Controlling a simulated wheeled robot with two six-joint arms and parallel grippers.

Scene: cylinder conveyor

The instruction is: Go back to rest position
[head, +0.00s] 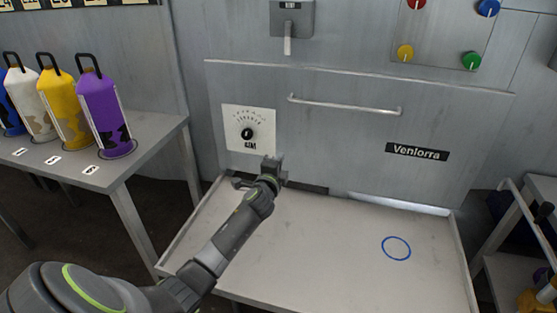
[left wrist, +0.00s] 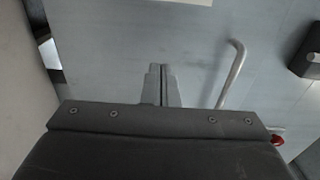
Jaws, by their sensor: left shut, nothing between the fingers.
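My left arm reaches in from the lower left in the head view, over the grey tray table (head: 330,254). My left gripper (head: 271,165) is at the tray's back edge, just below and right of the white dial plate (head: 236,133) on the machine panel. In the left wrist view the two fingers (left wrist: 162,82) are together with nothing between them, in front of the grey panel. I cannot tell whether they touch it. My right gripper is in neither view.
Several capped cylinders, among them a purple one (head: 104,118) and a yellow one (head: 65,110), stand on the left table (head: 150,135). The panel has a bar handle (head: 345,107). The tray is bare except for a blue ring mark (head: 384,246). A cart (head: 513,225) stands at right.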

